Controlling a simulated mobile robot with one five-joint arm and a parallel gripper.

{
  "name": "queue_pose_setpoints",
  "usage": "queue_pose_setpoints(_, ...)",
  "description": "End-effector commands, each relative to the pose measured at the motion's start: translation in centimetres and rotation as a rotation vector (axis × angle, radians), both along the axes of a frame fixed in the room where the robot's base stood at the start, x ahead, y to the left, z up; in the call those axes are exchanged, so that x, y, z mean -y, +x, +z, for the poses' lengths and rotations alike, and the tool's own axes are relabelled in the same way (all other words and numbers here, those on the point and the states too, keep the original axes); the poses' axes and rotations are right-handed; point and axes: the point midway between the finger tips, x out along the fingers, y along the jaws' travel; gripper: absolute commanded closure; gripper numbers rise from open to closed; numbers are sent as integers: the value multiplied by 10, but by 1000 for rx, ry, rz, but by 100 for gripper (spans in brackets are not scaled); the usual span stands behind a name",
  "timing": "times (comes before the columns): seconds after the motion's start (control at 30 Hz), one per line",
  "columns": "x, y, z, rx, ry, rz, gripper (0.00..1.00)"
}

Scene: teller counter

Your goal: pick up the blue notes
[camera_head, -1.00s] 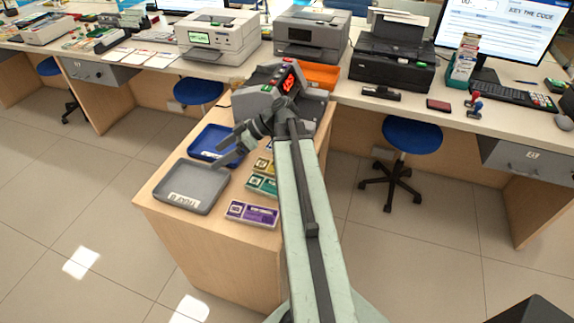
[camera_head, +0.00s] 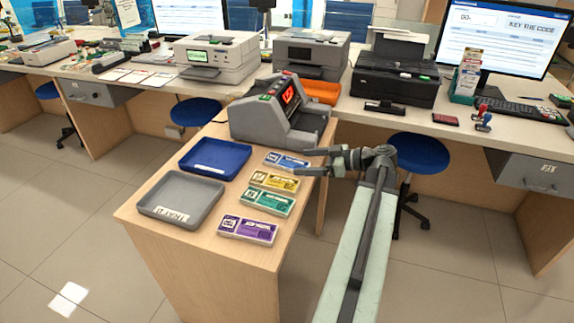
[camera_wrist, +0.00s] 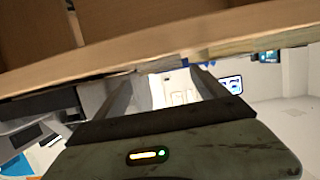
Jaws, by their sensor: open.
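The blue notes (camera_head: 287,160) lie flat on the wooden side counter, at the far end of a column of banded note bundles, in front of the counting machine. My gripper (camera_head: 303,162) is open and empty in the head view. Its fingers point left, and their tips are close to the right end of the blue notes; I cannot tell whether they touch. In the wrist view the two dark fingers of my gripper (camera_wrist: 168,82) are apart, and a small blue patch shows near the wooden edge beyond them.
Yellow (camera_head: 274,181), green (camera_head: 268,201) and purple notes (camera_head: 247,229) lie nearer than the blue ones. A blue tray (camera_head: 184,165) and a grey tray (camera_head: 152,210) stand to the left. The counting machine (camera_head: 262,124) stands behind. A blue stool (camera_head: 420,152) is at the right.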

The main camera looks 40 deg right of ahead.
Motion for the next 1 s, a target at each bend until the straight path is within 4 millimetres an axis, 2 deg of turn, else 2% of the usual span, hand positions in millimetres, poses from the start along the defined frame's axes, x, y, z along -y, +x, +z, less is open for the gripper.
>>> queue_pose_setpoints(0.13,-5,12,-4,0,0,2,17)
queue_pose_setpoints(0.33,-19,42,-14,-1,0,3,17)
queue_pose_setpoints(0.57,-21,46,-12,-1,1,1,17)
queue_pose_setpoints(0.67,-21,46,-12,-1,0,2,42)
queue_pose_setpoints(0.8,-21,46,-12,-1,0,2,81)
queue_pose_setpoints(0.83,-21,46,-12,-1,0,2,86)
queue_pose_setpoints(1.0,-21,46,-12,-1,0,2,86)
